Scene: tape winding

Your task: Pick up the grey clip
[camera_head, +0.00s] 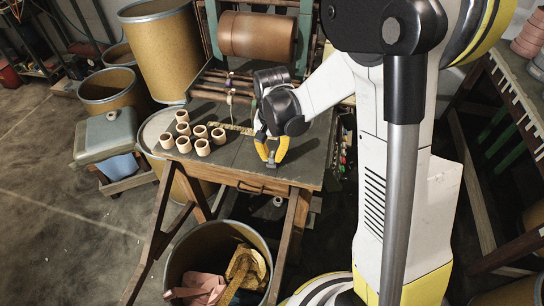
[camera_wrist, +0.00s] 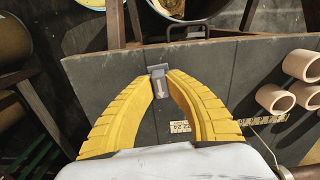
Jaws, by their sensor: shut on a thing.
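The grey clip (camera_wrist: 158,83) is a small grey piece between the tips of my yellow fingers in the wrist view. My gripper (camera_wrist: 160,77) is shut on it, with one finger touching each side. In the head view my gripper (camera_head: 271,161) points down at the front right part of the dark worktable (camera_head: 240,166). There the clip is too small and too covered by the fingers to make out clearly. I cannot tell whether the clip still touches the tabletop.
Several cream tape rolls (camera_head: 203,147) stand on the table's left part. A measuring strip (camera_head: 232,128) lies behind my gripper. A winding machine with a brown roller (camera_head: 257,36) rises at the back. A bin (camera_head: 218,237) with scraps stands below the front edge.

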